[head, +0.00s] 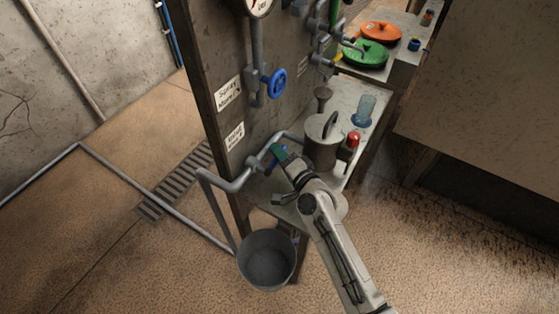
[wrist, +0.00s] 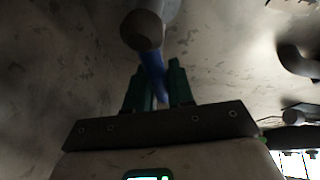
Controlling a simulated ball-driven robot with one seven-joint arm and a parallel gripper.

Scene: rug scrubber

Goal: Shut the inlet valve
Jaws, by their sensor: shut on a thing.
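The inlet valve is a grey pipe fitting with a blue lever (head: 273,158) at the lower edge of the upright panel. Its blue lever (wrist: 153,70) also shows in the wrist view, below the round grey pipe end (wrist: 142,30). My gripper (head: 281,154) reaches it from the lower right, its green fingers (wrist: 160,88) on either side of the lever. It is shut on the lever. The fingers hide part of the lever, and its exact angle is hard to tell.
A blue handwheel (head: 274,83) sits higher on the panel (head: 225,60). A lidded grey pot (head: 323,150), a red-topped item (head: 352,140) and a blue glass (head: 364,110) stand close right of my gripper. A bucket (head: 266,262) stands below. Open floor lies left.

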